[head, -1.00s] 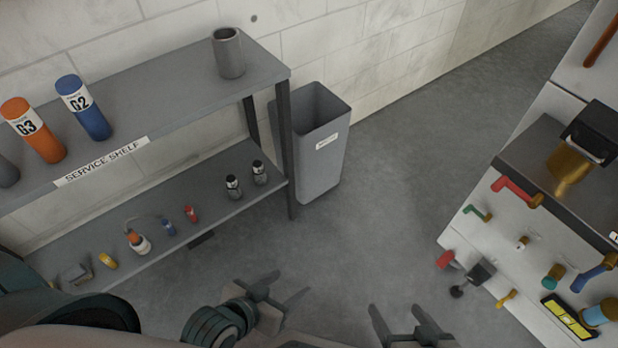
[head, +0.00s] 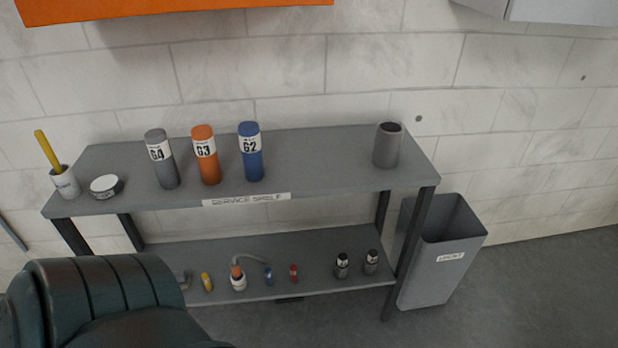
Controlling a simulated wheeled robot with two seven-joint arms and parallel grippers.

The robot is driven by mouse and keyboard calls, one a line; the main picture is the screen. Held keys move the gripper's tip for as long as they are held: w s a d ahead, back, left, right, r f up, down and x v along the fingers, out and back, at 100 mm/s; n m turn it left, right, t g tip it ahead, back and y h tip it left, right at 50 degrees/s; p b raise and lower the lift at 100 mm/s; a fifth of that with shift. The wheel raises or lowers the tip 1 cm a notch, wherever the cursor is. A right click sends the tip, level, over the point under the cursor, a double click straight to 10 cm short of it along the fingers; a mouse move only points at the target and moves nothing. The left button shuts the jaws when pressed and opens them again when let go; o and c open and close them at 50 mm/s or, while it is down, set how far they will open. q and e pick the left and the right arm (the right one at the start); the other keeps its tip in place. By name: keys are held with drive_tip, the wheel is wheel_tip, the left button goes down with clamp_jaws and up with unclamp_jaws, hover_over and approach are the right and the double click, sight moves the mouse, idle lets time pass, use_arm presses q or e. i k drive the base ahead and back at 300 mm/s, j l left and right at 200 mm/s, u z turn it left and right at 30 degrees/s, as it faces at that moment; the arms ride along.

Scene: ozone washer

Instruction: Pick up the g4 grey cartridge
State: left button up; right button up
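The grey G4 cartridge (head: 162,160) stands upright on the top board of the service shelf (head: 330,176), left of the orange G3 cartridge (head: 206,156) and the blue G2 cartridge (head: 251,153). Its white label faces me. Nothing touches it. Neither of my grippers shows in the head view now. Only a dark part of my own arm fills the lower left corner and hides the lower left end of the shelf.
A white cup with a yellow stick (head: 65,182) and a round white-topped dish (head: 105,187) stand left of G4. An empty grey cylinder (head: 387,146) stands at the right end. Small bottles and parts line the lower board (head: 320,279). A grey bin (head: 440,252) stands right. An orange box overhangs above.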

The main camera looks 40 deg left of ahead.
sight(156, 140)
drive_tip(key=u, duration=2.25)
drive_tip(key=l+u, duration=0.1)
drive_tip(key=l, duration=0.3)
drive_tip(key=i+l+u, duration=0.15)
drive_tip(key=l, duration=0.3)
